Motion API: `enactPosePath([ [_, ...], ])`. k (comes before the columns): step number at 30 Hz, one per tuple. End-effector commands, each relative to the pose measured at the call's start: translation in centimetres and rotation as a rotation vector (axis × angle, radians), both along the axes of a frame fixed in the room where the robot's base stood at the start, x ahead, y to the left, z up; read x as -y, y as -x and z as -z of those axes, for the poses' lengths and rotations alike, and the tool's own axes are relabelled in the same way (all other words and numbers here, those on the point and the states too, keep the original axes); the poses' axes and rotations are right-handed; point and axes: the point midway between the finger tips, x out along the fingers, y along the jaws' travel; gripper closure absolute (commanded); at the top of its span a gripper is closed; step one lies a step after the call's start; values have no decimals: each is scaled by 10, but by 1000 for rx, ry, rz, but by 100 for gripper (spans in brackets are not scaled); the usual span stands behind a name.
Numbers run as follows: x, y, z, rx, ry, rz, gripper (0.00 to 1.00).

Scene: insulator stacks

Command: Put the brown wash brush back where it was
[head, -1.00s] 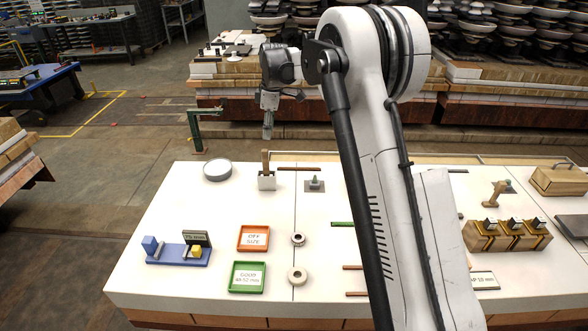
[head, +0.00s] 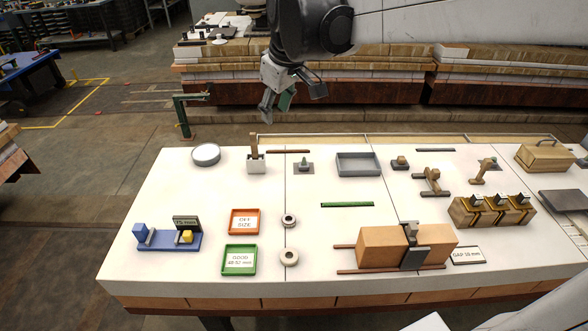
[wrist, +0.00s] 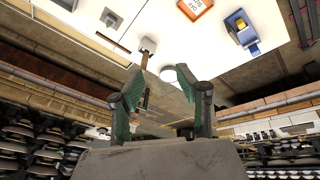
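A brown upright handle (head: 254,146), which looks like the wash brush, stands in a small white holder (head: 256,166) at the back left of the table. Its bristles are hidden. The handle (wrist: 141,62) and holder (wrist: 148,44) also show in the wrist view, beyond the fingers. My gripper (head: 276,104) hangs in the air behind the table's back edge, above and beyond the handle. In the wrist view my gripper (wrist: 160,88) has its green-padded fingers wide apart, with nothing between them.
A round white dish (head: 206,154) is left of the holder, and a thin brown strip (head: 288,151) lies right of it. A grey tray (head: 358,171) and a clamped brown block (head: 385,247) are farther right. A green post (head: 183,117) stands behind the table.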

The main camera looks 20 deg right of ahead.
Motion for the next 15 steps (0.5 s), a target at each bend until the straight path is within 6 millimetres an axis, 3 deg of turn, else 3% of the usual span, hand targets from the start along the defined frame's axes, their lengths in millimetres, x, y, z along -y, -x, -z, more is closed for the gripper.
enactPosePath([
  [1,-1,18,0,14,-8,29,66],
  [8,-1,86,8,85,-58,173,66],
  [15,-1,153,33,158,-123,318,66],
])
